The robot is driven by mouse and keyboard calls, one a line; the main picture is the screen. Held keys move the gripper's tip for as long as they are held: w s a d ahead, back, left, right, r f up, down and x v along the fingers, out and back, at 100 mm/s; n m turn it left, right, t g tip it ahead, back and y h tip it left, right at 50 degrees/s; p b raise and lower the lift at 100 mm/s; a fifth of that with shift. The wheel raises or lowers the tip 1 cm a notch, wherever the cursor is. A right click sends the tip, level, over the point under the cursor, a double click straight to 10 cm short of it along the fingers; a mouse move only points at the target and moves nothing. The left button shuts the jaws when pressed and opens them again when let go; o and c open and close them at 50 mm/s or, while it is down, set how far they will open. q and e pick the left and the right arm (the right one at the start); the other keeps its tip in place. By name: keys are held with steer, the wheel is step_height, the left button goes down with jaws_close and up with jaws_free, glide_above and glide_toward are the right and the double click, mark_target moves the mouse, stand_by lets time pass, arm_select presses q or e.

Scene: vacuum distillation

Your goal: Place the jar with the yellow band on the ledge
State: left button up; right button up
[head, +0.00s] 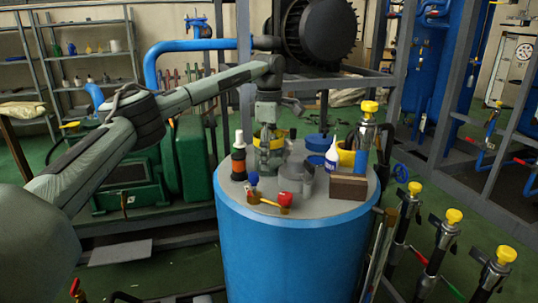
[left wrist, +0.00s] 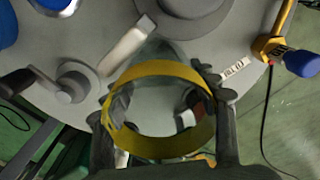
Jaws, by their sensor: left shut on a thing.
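The jar with the yellow band (left wrist: 160,72) is a clear glass jar, seen from above in the left wrist view. My left gripper (left wrist: 160,118) is shut on it, with one dark finger on each side of the band. In the head view the jar (head: 277,143) is partly hidden behind my left gripper (head: 267,158), over the top of the blue drum (head: 292,240). I cannot tell whether the jar touches the drum top. I cannot tell which surface is the ledge. My right gripper is not in view.
The drum top also holds a dark bottle with a white cap (head: 239,160), a red and brass valve (head: 284,199), a white bottle (head: 331,155), a brown box (head: 348,187) and a blue lid (head: 317,142). Yellow-topped posts (head: 454,216) stand at the right.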

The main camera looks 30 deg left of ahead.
arm_select(q)
steer(key=shift+f, duration=0.1)
steer(key=o, duration=1.3)
steer(key=shift+c, duration=0.2)
